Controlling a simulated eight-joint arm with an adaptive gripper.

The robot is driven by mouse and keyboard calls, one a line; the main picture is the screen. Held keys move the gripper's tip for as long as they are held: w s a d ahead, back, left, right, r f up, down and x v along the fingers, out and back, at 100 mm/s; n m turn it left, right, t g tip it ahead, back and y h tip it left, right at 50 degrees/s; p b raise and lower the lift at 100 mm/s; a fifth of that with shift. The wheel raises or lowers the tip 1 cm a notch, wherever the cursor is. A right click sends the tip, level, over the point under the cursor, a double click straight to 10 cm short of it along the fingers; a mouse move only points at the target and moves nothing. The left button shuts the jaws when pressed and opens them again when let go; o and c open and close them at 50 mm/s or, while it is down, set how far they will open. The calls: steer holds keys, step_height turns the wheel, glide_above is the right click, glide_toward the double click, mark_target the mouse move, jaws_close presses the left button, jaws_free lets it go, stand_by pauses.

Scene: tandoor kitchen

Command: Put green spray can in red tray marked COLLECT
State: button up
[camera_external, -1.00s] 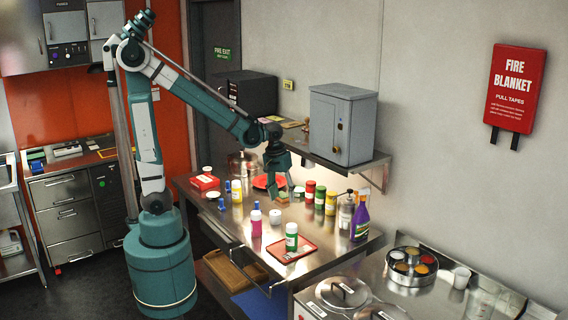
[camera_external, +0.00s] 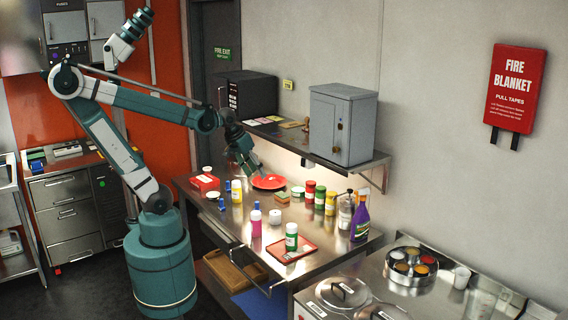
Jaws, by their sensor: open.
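A green can with a white cap (camera_external: 291,237) stands upright on the red tray (camera_external: 305,249) near the front edge of the steel table. It looks like the green spray can. The tray's marking is too small to read. My gripper (camera_external: 258,172) is over the back left of the table, near the red plate (camera_external: 269,182), well apart from the can and tray. It is open, and I see nothing held in it.
A pink bottle (camera_external: 256,222), a white cup (camera_external: 275,217) and a yellow bottle (camera_external: 237,192) stand left of the tray. Several jars and a purple spray bottle (camera_external: 360,218) stand at the back right. A shelf with a grey box (camera_external: 341,125) overhangs the table's back.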

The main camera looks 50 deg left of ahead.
steer(key=s+a+r+m+t, duration=0.1)
steer(key=s+a+r+t, duration=0.1)
steer(key=s+a, duration=0.2)
steer(key=shift+s+a+y, duration=0.2)
steer(key=shift+a+y, duration=0.1)
steer(key=shift+a, duration=0.6)
